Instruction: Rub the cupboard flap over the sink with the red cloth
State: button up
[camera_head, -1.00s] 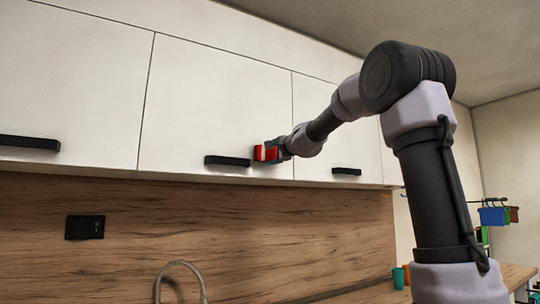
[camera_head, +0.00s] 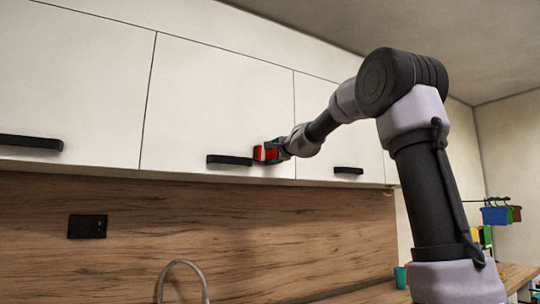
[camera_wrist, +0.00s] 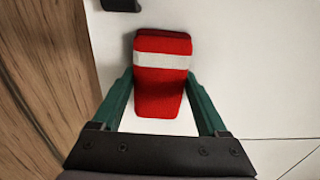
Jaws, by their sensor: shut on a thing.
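The red cloth (camera_head: 266,153), a folded pad with a pale stripe, is held in my gripper (camera_head: 273,150). In the wrist view the cloth (camera_wrist: 161,95) sits between the two green fingers of my gripper (camera_wrist: 160,97), which is shut on it. The cupboard flap over the sink (camera_head: 215,105) is white and closed, with a black bar handle (camera_head: 229,160) at its lower edge. The cloth is at the flap's lower right, just right of the handle, close against the white face; whether it presses on it I cannot tell. The sink is not seen; only a curved tap (camera_head: 182,272) shows.
White cupboard doors lie left (camera_head: 75,85) and right of the flap, each with a black handle. A wood splashback (camera_head: 200,225) with a black socket (camera_head: 87,226) is below. A teal cup (camera_head: 400,277) stands on the counter at right. Coloured bins (camera_head: 496,214) hang farther right.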

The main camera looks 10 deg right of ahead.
jog(key=shift+w+d, duration=1.1)
jog(key=shift+d, duration=2.4)
jog(key=shift+s+a, duration=0.35)
jog(key=shift+a, duration=0.85)
jog(key=shift+s+a, duration=0.4)
jog(key=shift+a, duration=0.75)
jog(key=shift+s+a, duration=0.35)
jog(key=shift+a, duration=0.85)
jog(key=shift+r, duration=0.2)
jog(key=shift+w+d, duration=1.15)
jog(key=shift+d, duration=2.4)
jog(key=shift+s+a, duration=0.4)
jog(key=shift+a, duration=0.8)
jog(key=shift+s+a, duration=0.35)
jog(key=shift+a, duration=0.85)
jog(key=shift+s+a, duration=0.4)
jog(key=shift+a, duration=0.8)
jog(key=shift+v, duration=2.95)
jog(key=shift+d, duration=0.1)
